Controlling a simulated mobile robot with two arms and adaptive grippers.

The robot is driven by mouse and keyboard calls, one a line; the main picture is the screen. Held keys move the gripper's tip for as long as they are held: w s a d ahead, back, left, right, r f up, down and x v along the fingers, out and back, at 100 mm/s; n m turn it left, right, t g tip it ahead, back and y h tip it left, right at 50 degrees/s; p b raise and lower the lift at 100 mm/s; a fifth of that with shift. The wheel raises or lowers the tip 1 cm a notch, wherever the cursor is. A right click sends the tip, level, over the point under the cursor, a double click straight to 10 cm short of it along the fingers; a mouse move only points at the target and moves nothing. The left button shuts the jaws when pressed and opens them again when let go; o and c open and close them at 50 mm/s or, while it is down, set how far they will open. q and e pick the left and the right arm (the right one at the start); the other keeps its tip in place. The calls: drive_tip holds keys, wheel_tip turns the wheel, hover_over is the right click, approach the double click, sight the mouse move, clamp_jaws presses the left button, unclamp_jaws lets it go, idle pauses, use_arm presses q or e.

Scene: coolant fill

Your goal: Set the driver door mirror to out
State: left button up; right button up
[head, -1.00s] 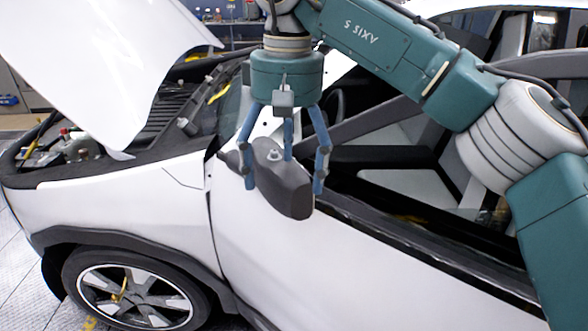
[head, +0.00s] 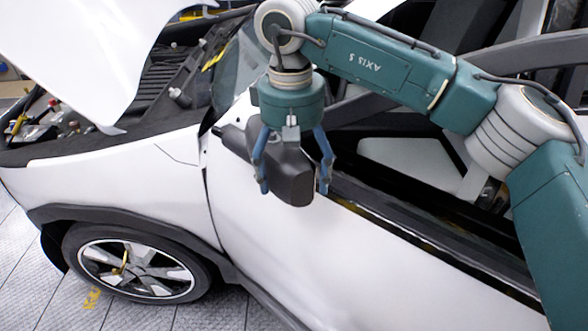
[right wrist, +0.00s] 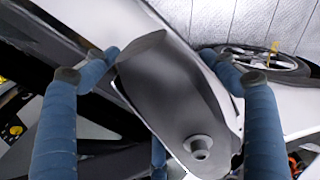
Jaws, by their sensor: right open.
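The driver door mirror (head: 287,172) is a dark grey housing on the white car's door, at the front corner of the side window. My right gripper (head: 293,185) is over it from above, with its blue fingers spread on either side of the housing. In the right wrist view the mirror (right wrist: 170,90) lies between the open fingers (right wrist: 160,80), with a round grey knob (right wrist: 198,146) on its top. Whether any finger touches the housing I cannot tell. My left gripper is out of view.
The white car door (head: 260,235) and front fender (head: 110,190) lie below and left. The raised white hood (head: 70,55) stands over the open engine bay at upper left. The side window is open, with the dark sill (head: 420,235) running to the lower right. The floor is clear at lower left.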

drive_tip(key=shift+s+f, duration=0.25)
drive_tip(key=shift+w, duration=0.1)
drive_tip(key=shift+c, duration=1.1)
drive_tip(key=c, duration=1.5)
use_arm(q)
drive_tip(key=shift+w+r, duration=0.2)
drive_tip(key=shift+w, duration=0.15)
use_arm(e)
drive_tip(key=shift+a, duration=0.15)
drive_tip(key=shift+c, duration=0.2)
